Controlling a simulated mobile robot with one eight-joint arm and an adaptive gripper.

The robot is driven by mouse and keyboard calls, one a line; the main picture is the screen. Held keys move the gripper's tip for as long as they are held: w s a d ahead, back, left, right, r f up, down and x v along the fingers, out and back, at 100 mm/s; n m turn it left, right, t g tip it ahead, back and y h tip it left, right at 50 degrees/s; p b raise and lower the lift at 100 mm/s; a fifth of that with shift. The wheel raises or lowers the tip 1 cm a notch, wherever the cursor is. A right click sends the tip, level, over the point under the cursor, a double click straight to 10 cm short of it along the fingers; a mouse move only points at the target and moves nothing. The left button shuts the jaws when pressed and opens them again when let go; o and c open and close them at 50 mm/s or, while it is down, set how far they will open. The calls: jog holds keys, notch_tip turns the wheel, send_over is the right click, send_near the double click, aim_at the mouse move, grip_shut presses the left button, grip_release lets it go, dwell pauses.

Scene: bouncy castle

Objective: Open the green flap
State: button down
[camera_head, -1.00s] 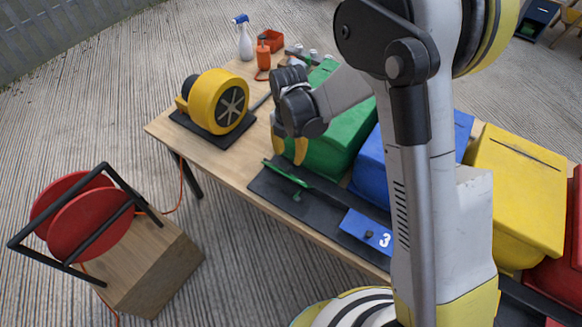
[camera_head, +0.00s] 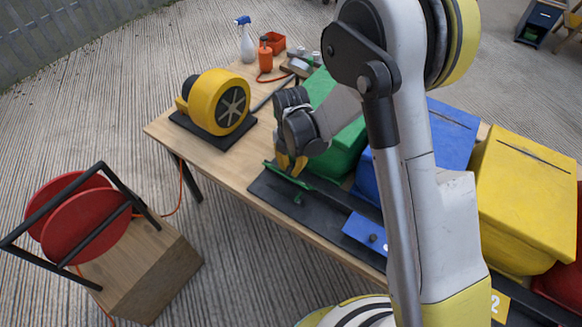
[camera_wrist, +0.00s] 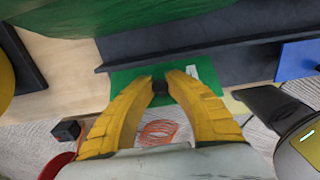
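The green flap (camera_head: 286,174) is a thin plate on the black sloping panel below the green box. In the head view it is seen nearly edge-on, standing out from the panel, with a small green knob-like part (camera_head: 298,197) under it. In the wrist view the green flap (camera_wrist: 123,92) is a broad plate with a white mark near its right side. My gripper (camera_head: 291,170) is down at the flap, its yellow fingers overlapping its upper edge. In the wrist view the fingertips (camera_wrist: 160,80) flank a small dark block. Whether they press on it cannot be told.
The green box (camera_head: 340,150) stands behind the flap. A blue flap (camera_head: 366,233) lies right of it on the black panel (camera_head: 325,215). Blue and yellow boxes stand to the right. A yellow blower (camera_head: 215,100) stands left on the table (camera_head: 165,130). A red reel stands front left.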

jog(key=shift+w+d+f+g+y, duration=0.1)
jog(key=shift+w+d+g+y, duration=0.5)
jog(key=shift+g, duration=0.3)
jog(key=shift+w+g+y, duration=0.1)
jog(key=shift+g+y, duration=0.3)
jog(key=c, duration=1.3)
grip_release()
jog(key=shift+c, duration=0.2)
jog(key=v, duration=1.2)
jog(key=shift+a, duration=0.1)
